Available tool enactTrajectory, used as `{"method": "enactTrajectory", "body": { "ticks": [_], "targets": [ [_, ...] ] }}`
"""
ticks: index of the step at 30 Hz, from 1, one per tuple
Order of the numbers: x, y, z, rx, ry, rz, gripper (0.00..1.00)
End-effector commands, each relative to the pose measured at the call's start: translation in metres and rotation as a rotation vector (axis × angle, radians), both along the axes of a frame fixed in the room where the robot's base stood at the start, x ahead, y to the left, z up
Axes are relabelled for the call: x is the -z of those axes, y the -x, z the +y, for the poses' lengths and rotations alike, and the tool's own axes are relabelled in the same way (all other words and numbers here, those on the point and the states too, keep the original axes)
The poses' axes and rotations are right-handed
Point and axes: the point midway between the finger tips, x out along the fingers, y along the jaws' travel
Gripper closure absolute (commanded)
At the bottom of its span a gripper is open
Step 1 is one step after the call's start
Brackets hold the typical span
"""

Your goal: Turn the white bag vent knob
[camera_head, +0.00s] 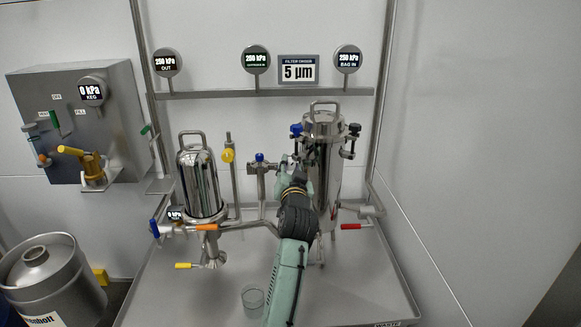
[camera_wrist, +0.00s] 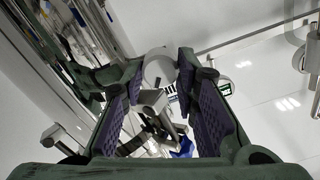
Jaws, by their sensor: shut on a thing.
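The white bag vent knob (camera_wrist: 159,66) shows in the wrist view between the fingertips of my gripper (camera_wrist: 162,78), whose inner pads are purple. The fingers are shut on it from its left and right sides. In the head view my gripper (camera_head: 297,172) is at the left side of the tall steel bag filter housing (camera_head: 322,180), below its top clamp. The white knob cannot be made out clearly there, as my gripper and wrist cover that spot.
A blue knob (camera_head: 296,130) and a black knob (camera_head: 354,128) sit near the housing's top. A blue-topped valve (camera_head: 260,158) is close on the left. A shorter steel housing (camera_head: 199,185) stands farther left. A glass beaker (camera_head: 253,298) stands on the steel tray (camera_head: 365,290).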

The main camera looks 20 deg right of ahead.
Motion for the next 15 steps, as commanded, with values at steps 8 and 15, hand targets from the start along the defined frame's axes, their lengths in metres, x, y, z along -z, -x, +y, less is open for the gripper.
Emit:
{"method": "enactTrajectory", "body": {
  "ticks": [8, 15],
  "targets": [
    [0.0004, 0.0001, -0.0002, 0.000, -0.167, -0.046, 1.00],
    [0.0009, 0.0000, -0.0001, 0.000, -0.240, -0.067, 1.00]
  ]
}}
